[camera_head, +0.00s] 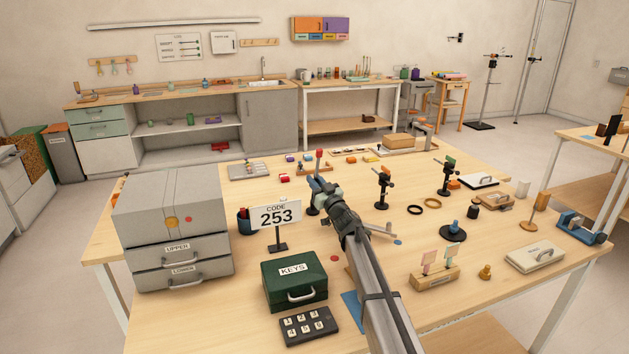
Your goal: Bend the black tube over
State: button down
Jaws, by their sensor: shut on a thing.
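My gripper (317,184) reaches over the middle of the table from the front, its fingertips pointing away to the upper left. It is shut on a slim dark upright piece, which looks like the black tube (313,204). Its lower part shows just below and left of the fingers. The rest of it is hidden by my gripper, so I cannot tell how far it is bent. A small red-topped piece (319,155) shows just beyond the fingertips; I cannot tell whether it belongs to the tube.
The CODE 253 sign (276,216), green KEYS box (294,281) and grey drawer unit (180,265) stand to the left. Black stands with orange (383,190) and green (447,175) tops stand to the right.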

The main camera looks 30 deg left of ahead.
jog(key=shift+s+d+f, duration=0.15)
jog(key=shift+s, duration=0.1)
jog(key=c, duration=1.2)
grip_release()
jog(key=shift+w, duration=0.1)
jog(key=shift+d, duration=0.15)
jog(key=s+d, duration=0.7)
jog(key=d, duration=0.3)
jog(key=shift+s+d+f, duration=0.15)
jog(key=shift+d, duration=0.25)
jog(key=shift+o, duration=0.3)
